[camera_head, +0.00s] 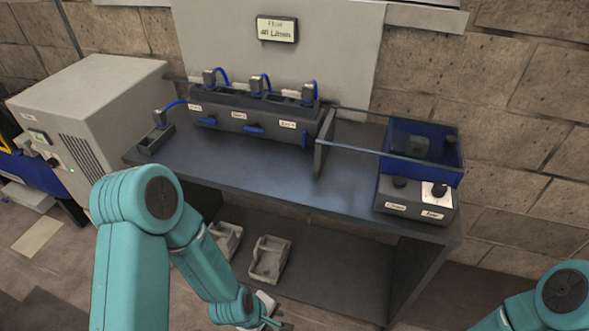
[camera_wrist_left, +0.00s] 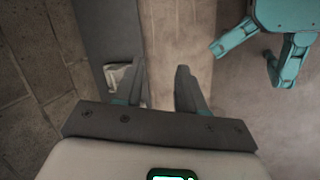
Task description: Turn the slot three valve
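A dark valve block (camera_head: 262,112) stands along the back of the bench, with three labelled positions and blue handles. The left handle (camera_head: 207,122) and middle handle (camera_head: 254,129) lie about level. The right-hand handle (camera_head: 304,139), by the third label (camera_head: 288,125), points up and down. The label text is too small to read surely. My left gripper (camera_head: 272,322) is low in front of the bench, below its top and well away from the handles. In the left wrist view its fingers (camera_wrist_left: 158,88) are apart with nothing between them. My right gripper is out of the head view.
The bench top (camera_head: 255,175) is clear in front of the block. An upright divider (camera_head: 323,143) and rail stand right of it. A blue bin (camera_head: 422,148) and switch box (camera_head: 405,199) sit at the right end. Grey trays (camera_head: 268,260) lie below. A cabinet (camera_head: 90,115) stands left.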

